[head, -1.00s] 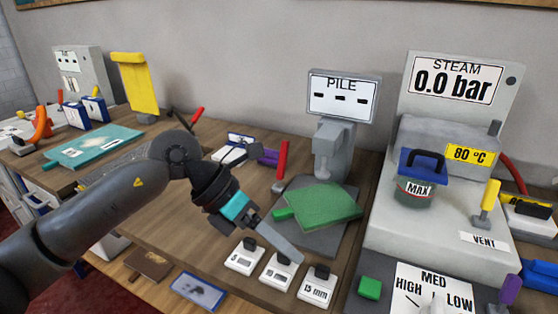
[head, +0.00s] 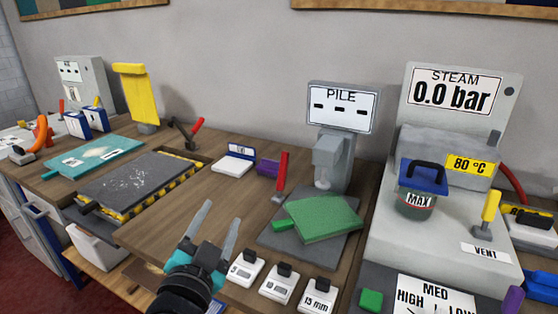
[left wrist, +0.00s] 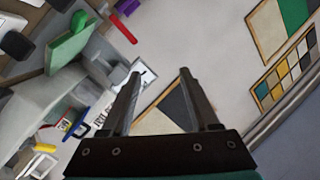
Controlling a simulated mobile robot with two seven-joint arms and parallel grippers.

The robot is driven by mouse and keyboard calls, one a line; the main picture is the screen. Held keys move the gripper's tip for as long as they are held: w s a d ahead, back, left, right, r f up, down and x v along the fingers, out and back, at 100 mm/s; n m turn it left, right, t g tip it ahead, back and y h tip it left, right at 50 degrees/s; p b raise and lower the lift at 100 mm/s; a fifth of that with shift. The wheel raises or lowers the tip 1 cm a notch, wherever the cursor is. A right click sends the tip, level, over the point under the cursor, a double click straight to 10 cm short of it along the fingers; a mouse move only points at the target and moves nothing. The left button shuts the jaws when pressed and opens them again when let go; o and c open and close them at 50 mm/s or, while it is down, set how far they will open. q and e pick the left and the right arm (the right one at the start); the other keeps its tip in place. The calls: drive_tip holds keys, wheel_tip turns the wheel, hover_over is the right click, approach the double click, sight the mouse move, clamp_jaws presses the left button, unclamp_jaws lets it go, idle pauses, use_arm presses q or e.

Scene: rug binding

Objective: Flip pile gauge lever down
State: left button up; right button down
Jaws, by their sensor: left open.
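The pile gauge (head: 331,158) is a grey stand with a PILE display (head: 342,106) showing dashes. Its red lever (head: 281,172) stands upright at the left edge of the dark base plate (head: 275,240). A green carpet sample (head: 318,218) with a green tab lies on that plate, under the gauge head. My left gripper (head: 217,214) is open and empty, in front and left of the lever, apart from it. In the left wrist view my open jaws (left wrist: 160,74) show, with the red lever (left wrist: 122,27) and green sample (left wrist: 68,42) at upper left.
White blocks with black knobs (head: 278,285) line the front edge by the gripper. The steamer (head: 455,160) with its MAX pot (head: 417,200) stands right. A dark striped-edge mat (head: 142,180) lies left.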

use_arm(q)
drive_tip(key=s+a+f+n+g+y, duration=0.15)
drive_tip(key=s+f+g, duration=0.35)
drive_tip(key=s+f, duration=0.75)
drive_tip(key=s+a+f+n+g, duration=0.25)
drive_tip(key=s+f+g, duration=0.35)
drive_tip(key=f, duration=1.4)
drive_tip(key=s+a+f+n+g, duration=0.2)
drive_tip(key=s+f+g, duration=0.3)
drive_tip(key=s+f, duration=0.8)
drive_tip(key=s+a+f+g, duration=0.1)
drive_tip(key=s+a+f, duration=0.1)
drive_tip(key=s+f, duration=0.7)
wheel_tip(320, 180, down, 3)
drive_tip(key=shift+s+f, duration=0.15)
drive_tip(key=shift+s, duration=0.25)
drive_tip(key=shift+c, duration=0.4)
